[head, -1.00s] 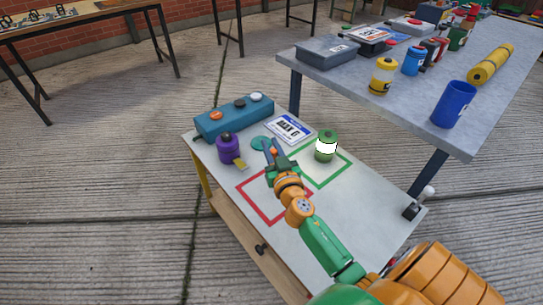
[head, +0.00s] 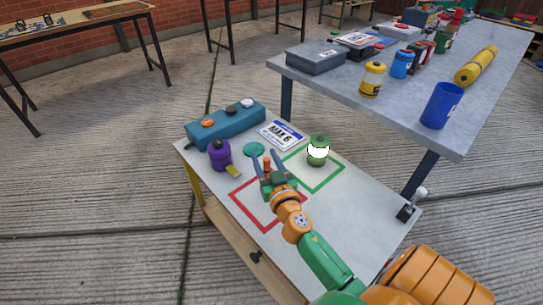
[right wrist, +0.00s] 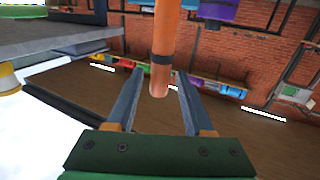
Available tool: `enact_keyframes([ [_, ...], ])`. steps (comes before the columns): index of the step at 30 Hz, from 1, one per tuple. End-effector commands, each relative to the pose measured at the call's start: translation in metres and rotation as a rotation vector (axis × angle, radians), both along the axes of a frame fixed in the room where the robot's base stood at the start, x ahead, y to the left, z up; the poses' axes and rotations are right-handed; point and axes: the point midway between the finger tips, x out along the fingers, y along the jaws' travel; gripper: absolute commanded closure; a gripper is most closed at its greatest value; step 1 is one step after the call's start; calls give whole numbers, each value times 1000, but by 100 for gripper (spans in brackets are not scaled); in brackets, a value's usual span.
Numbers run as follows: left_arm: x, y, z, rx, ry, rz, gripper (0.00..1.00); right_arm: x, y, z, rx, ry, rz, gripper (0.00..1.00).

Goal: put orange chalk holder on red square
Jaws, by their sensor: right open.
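The orange chalk holder (head: 267,163) shows as a small upright orange stick between the fingers of my right gripper (head: 270,160) in the head view. In the right wrist view the holder (right wrist: 166,40), an orange rod with a dark band, comes between the two spread fingers of my right gripper (right wrist: 158,80), with gaps on both sides. The gripper is open. The red square (head: 247,211) is an outline on the white table; my gripper and wrist cover its far right part. The holder's lower end is hidden in the head view. My left gripper is out of view.
A green square (head: 335,183) holds a green jar (head: 318,150) right of my gripper. A purple pot (head: 220,155), a green disc (head: 254,149), a card (head: 280,134) and a teal box (head: 226,124) lie at the back.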

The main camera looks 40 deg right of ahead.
Motion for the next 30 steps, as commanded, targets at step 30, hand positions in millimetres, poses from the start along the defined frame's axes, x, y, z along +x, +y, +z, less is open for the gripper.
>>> enact_keyframes([
  [30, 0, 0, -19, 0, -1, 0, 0, -96, 31, 1, 0, -1, -2, 48],
])
